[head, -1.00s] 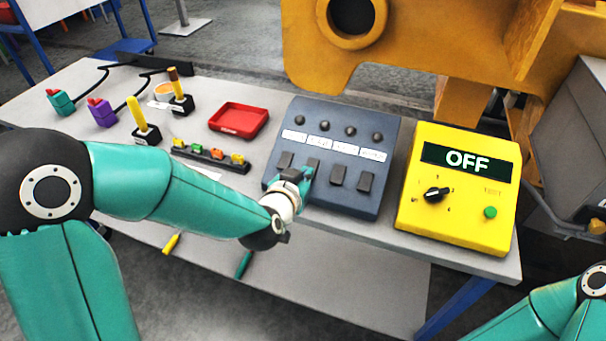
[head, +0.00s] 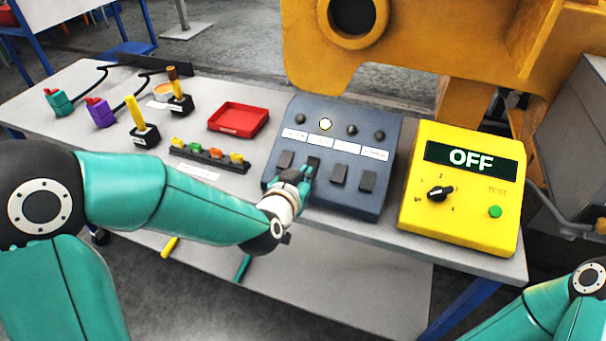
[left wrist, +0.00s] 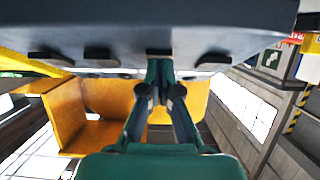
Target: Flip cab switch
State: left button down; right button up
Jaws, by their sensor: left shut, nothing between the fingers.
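The dark blue-grey switch panel (head: 335,205) lies on the table with a row of black rocker switches, a row of white labels and a row of round lamps. The second lamp from the left (head: 325,124) is lit; the others are dark. My left gripper (head: 307,178) is shut and empty, its tips at the second switch from the left (head: 313,165), partly covering it. In the left wrist view my shut fingers (left wrist: 159,68) meet the panel (left wrist: 200,32) at a switch (left wrist: 159,52). My right gripper is out of view; only its arm shows at lower right.
A yellow box (head: 460,220) reading OFF, with a knob and a green button, stands right of the panel. A red tray (head: 238,131), joysticks (head: 144,134) and a strip of coloured switches (head: 208,156) sit left of it.

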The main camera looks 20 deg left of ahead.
pick_arm(q)
jog(key=shift+r+p, duration=0.4)
jog(key=shift+r, duration=0.35)
jog(key=shift+s+r+p, duration=0.15)
jog(key=shift+r+p, duration=0.2)
jog(key=shift+r, duration=0.05)
jog(key=b+v, duration=0.4)
jog(key=v, duration=0.8)
jog(key=shift+s+f, duration=0.2)
jog(key=shift+s, duration=0.1)
